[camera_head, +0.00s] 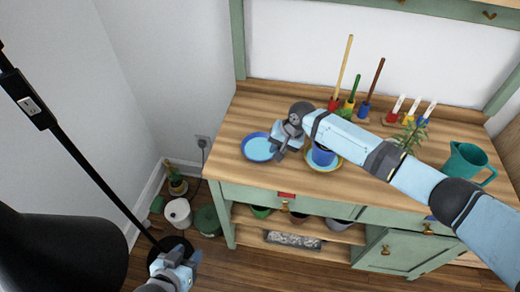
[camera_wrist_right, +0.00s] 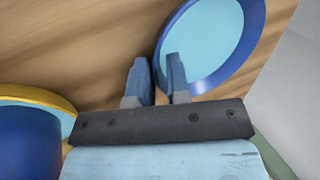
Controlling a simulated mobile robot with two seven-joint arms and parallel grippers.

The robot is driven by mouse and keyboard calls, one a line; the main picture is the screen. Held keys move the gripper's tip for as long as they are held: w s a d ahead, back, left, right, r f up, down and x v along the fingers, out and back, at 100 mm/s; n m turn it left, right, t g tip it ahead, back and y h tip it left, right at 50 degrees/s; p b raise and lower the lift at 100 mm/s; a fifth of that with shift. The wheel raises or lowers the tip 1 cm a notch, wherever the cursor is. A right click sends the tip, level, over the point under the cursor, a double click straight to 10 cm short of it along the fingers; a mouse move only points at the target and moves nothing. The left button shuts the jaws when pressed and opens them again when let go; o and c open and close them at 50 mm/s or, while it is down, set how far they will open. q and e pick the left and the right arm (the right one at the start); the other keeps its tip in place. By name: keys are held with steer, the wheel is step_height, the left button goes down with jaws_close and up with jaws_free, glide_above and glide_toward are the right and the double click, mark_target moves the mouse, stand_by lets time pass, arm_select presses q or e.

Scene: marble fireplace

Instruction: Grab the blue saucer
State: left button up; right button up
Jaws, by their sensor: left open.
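The blue saucer (camera_head: 257,148), with a light blue inside and darker blue rim, lies on the wooden bench top near its left end. My right gripper (camera_head: 279,153) is just right of it, pointing down. In the right wrist view, the saucer (camera_wrist_right: 216,38) is at the upper right. The two fingers of my right gripper (camera_wrist_right: 158,75) are a little apart with a narrow gap. The right finger overlaps the saucer's rim in the picture; I cannot tell whether it touches. My left gripper (camera_head: 178,270) is open, low over the floor, away from the bench.
A blue pot (camera_head: 322,154) on a yellow-rimmed saucer (camera_head: 336,168) stands right of my right gripper. Tools in small colored holders, a plant (camera_head: 408,136) and a teal watering can (camera_head: 466,163) are farther right. Pots stand on the lower shelf and floor.

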jaws_close()
steer(key=shift+r, duration=0.1)
